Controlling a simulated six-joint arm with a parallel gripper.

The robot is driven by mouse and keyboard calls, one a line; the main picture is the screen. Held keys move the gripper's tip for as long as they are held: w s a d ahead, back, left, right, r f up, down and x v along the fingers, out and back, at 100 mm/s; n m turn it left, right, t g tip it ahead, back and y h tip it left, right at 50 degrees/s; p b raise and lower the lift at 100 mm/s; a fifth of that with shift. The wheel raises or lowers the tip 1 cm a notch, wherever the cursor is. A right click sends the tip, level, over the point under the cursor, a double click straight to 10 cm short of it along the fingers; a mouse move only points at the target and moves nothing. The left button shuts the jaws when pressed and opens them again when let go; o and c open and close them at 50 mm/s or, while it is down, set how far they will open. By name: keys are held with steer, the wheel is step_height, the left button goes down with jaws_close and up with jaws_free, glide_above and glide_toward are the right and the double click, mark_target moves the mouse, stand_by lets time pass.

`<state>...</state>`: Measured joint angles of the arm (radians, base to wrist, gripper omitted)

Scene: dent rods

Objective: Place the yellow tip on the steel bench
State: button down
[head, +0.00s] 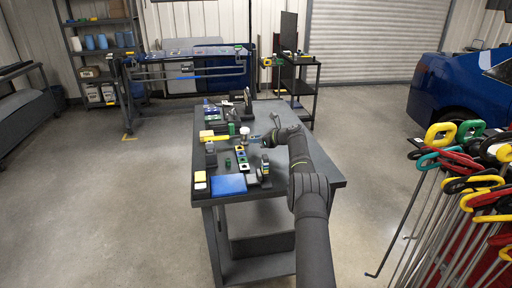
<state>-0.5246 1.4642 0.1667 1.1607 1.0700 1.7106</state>
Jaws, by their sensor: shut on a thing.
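The steel bench (318,172) is a dark grey table in the middle of the head view, with tools and small parts on its top. My arm reaches over its right side from the bottom of the view. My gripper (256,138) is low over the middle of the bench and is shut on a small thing. That thing is too small and too covered to make out. A yellow bar-shaped piece (213,138) lies left of my gripper. I cannot tell for sure which yellow piece is the yellow tip.
A blue pad (229,184), yellow and white blocks (200,176) and a green cylinder (232,129) are on the bench. The bench's right front part is bare. Several rods with coloured handles (455,175) hang at the right. A blue car (450,82) stands behind them.

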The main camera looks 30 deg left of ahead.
mark_target(256, 151)
steer(key=shift+f, duration=1.8)
steer(key=shift+f, duration=0.15)
steer(key=c, duration=1.3)
jaws_free()
steer(key=shift+d+r, duration=0.25)
steer(key=shift+r, duration=0.1)
steer(key=v, duration=1.1)
steer(key=shift+d, duration=0.2)
